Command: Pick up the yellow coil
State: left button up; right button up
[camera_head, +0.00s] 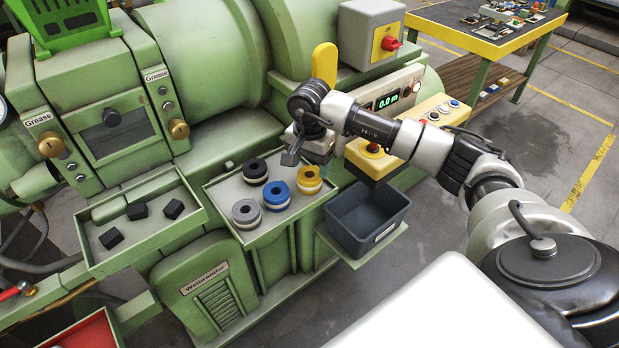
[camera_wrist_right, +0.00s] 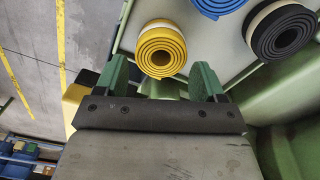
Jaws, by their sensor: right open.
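The yellow coil (camera_head: 308,180), with a pale band, stands on the green tray (camera_head: 239,231) of the machine, at its right side. In the right wrist view the yellow coil (camera_wrist_right: 161,50) shows its spiral end just beyond and between the two green fingers. My right gripper (camera_head: 290,157) is above and slightly left of the coil in the head view. In the right wrist view my right gripper (camera_wrist_right: 161,78) is open, with nothing between its fingers. My left gripper is not in view.
A blue coil (camera_head: 276,195), a grey coil (camera_head: 246,213) and a black coil (camera_head: 254,171) share the tray. A dark bin (camera_head: 366,221) stands right of it. A control panel (camera_head: 440,112) rises behind. Another tray (camera_head: 160,237) with black blocks is at left.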

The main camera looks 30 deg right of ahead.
aim_at(310, 173)
notch_tip(310, 173, down, 4)
jog(key=shift+f+p, duration=0.15)
jog(key=shift+p, duration=0.6)
jog(key=shift+f, duration=0.55)
jog(key=c, duration=0.6)
jog(key=shift+w, duration=0.1)
jog(key=shift+r, duration=0.55)
notch_tip(310, 173, up, 3)
jog(key=shift+f+b, duration=0.15)
jog(key=shift+b, duration=0.45)
jog(key=s+d+r, duration=0.2)
jog(key=d, duration=0.1)
jog(key=s+d+r+b, duration=0.1)
jog(key=s+d+r, duration=0.1)
jog(key=d+r, duration=0.1)
jog(key=s+d+r+b, duration=0.1)
jog(key=s+d+r, duration=0.1)
jog(key=s+d, duration=0.1)
jog(key=shift+d+r, duration=0.15)
jog(key=shift+d, duration=0.05)
jog(key=shift+a, duration=0.1)
